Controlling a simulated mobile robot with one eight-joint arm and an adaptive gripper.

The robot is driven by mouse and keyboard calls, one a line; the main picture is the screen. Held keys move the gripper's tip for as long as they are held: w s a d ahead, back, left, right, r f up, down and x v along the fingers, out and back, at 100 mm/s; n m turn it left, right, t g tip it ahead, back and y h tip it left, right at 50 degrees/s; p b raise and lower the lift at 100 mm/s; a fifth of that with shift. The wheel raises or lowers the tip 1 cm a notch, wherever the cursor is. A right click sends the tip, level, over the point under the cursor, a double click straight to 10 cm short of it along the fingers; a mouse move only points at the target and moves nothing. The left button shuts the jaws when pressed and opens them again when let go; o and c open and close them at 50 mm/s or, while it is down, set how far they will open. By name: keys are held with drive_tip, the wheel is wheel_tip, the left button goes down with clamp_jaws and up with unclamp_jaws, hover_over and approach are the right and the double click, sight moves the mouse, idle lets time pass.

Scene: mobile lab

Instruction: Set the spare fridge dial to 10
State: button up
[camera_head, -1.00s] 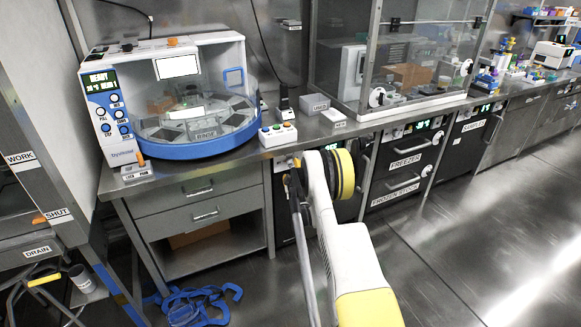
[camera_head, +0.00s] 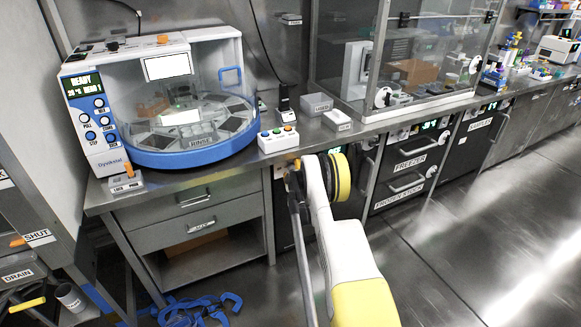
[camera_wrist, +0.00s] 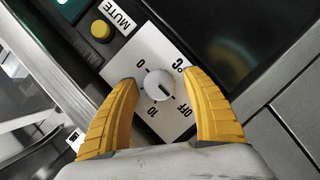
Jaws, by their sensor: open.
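In the wrist view a round, pale dial (camera_wrist: 158,84) sits on a white plate marked 0, °C, OFF and 10. A short dark mark on the dial points toward the picture's lower right, between OFF and 10. My gripper (camera_wrist: 158,78) is open, with one yellow finger on each side of the dial. I cannot tell whether the fingertips touch it. In the head view my arm covers most of a dark-fronted unit (camera_head: 284,215) under the bench. Its dial and any name label are hidden there.
A yellow button (camera_wrist: 101,30) and a MUTE label lie beside the dial plate. In the head view, the freezer (camera_head: 405,165) stands right of my arm. A box with coloured buttons (camera_head: 278,140) sits on the bench above. Floor at the right is clear.

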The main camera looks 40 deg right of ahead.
drive_tip(key=shift+s+a, duration=0.1)
drive_tip(key=c, duration=1.2)
drive_tip(key=m+y, duration=0.2)
drive_tip(key=m, duration=0.2)
drive_tip(key=shift+r+y, duration=0.15)
drive_tip(key=shift+y, duration=0.25)
drive_tip(key=m+y, duration=0.2)
drive_tip(key=m, duration=0.2)
drive_tip(key=shift+y, duration=0.3)
